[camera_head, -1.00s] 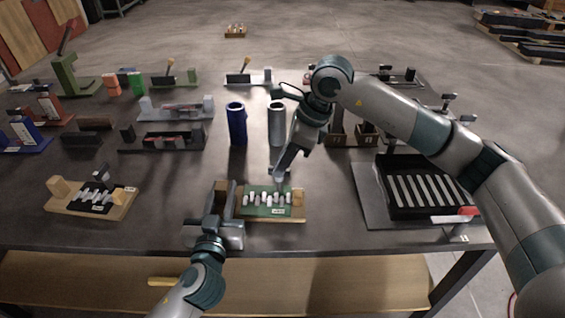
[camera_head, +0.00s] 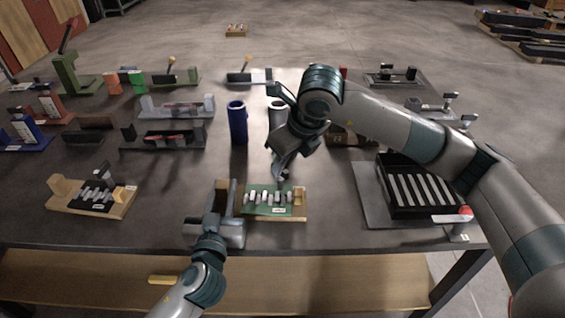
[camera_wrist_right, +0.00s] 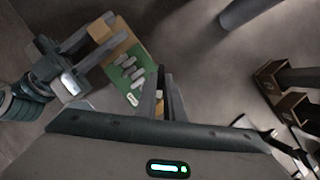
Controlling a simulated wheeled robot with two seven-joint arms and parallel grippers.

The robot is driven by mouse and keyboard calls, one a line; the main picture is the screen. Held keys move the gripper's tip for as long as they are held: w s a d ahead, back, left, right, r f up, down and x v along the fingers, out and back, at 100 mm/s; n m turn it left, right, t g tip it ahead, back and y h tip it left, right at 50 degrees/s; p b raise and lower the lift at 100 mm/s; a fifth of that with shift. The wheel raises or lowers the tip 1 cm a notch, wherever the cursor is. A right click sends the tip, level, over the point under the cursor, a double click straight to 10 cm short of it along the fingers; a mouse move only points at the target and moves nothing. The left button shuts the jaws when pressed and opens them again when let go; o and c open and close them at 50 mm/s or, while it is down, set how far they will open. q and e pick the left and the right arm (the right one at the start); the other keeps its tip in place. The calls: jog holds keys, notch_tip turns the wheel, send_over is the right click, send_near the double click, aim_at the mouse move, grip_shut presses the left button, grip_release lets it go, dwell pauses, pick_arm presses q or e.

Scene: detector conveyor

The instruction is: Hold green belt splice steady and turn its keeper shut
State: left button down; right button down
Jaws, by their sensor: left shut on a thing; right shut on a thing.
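The green belt splice (camera_head: 268,208) lies on a wooden base near the table's front edge, with a row of pale clips across it and a small white label. It also shows in the right wrist view (camera_wrist_right: 121,80). My left gripper (camera_head: 227,200) is shut on the left end of the splice base. My right gripper (camera_head: 281,174) comes down from above at the splice's back right edge. Its fingers (camera_wrist_right: 160,100) are shut on the keeper, which they largely hide.
A similar black splice on a wooden base (camera_head: 62,203) lies at the left. A blue cylinder (camera_head: 237,124) and a grey cylinder (camera_head: 277,115) stand behind the splice. A black slotted tray (camera_head: 391,209) sits at the right. Bare table lies between the tray and splice.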

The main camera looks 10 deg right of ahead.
dwell(0.4)
jog(key=c, duration=1.9)
grip_release()
jog(key=shift+o, duration=0.2)
jog(key=shift+r, duration=0.1)
jog(key=v, duration=1.1)
jog(key=shift+s+r, duration=0.2)
jog(key=shift+r, duration=0.15)
jog(key=shift+o, duration=0.3)
jog(key=shift+d, duration=0.1)
